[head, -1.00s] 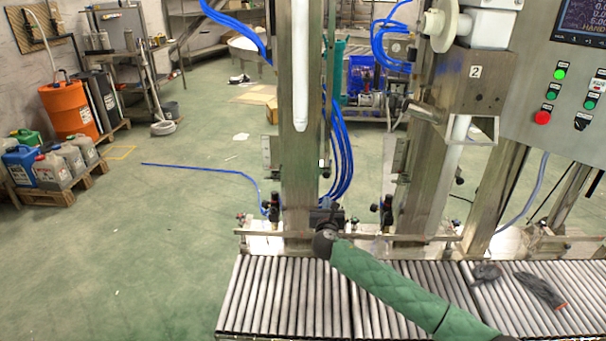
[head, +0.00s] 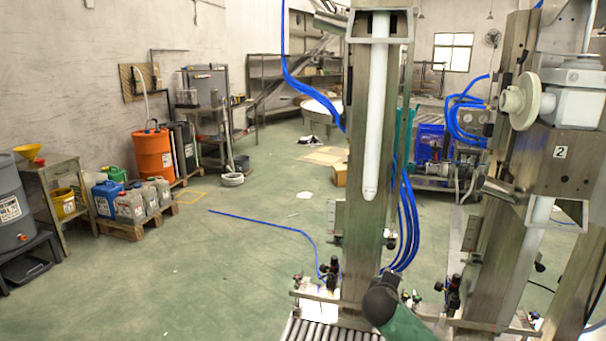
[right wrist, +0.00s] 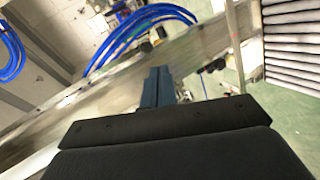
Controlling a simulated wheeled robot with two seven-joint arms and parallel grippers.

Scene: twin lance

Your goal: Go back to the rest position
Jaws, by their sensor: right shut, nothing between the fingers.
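My right gripper (right wrist: 157,86) shows in the right wrist view as two blue fingers, shut together with nothing between them. In the head view my right arm, in a green padded sleeve with a dark rounded end, comes up at the bottom edge in front of the machine's steel column (head: 365,215); its fingers cannot be made out there. My left gripper is not in view. A white lance (head: 376,120) hangs upright on that column. A second white lance (head: 520,250) stands at the right, by the box marked 2.
A roller conveyor (head: 312,331) lies at the bottom, also in the right wrist view (right wrist: 292,45). Blue hoses (head: 408,225) hang beside the column. An orange drum (head: 153,155) and several canisters on a pallet (head: 150,226) stand left.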

